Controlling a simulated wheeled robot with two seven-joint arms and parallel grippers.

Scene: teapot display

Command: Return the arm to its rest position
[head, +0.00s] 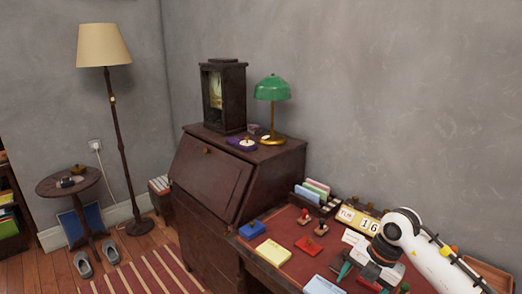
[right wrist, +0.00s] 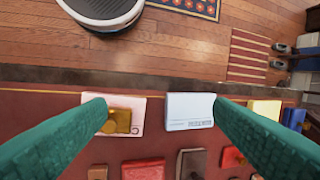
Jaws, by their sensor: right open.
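My right arm (head: 437,262) comes in from the lower right of the head view and reaches over the red-topped desk. My right gripper (head: 362,279) points down over the desk's front part. In the right wrist view its two teal fingers (right wrist: 161,107) are spread wide with nothing held between them. A pale blue card or box (right wrist: 190,110) and a pinkish card with a gold piece on it (right wrist: 123,119) lie on the desk below the fingers. My left gripper is not in view.
The desk (head: 273,237) holds a blue box (head: 252,230), a yellow box (head: 273,253), red stamps or blocks, a card rack (head: 311,194) and a calendar (head: 359,220). A dark bureau (head: 212,172) with a clock and green lamp (head: 272,90) stands left. The wall rises behind.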

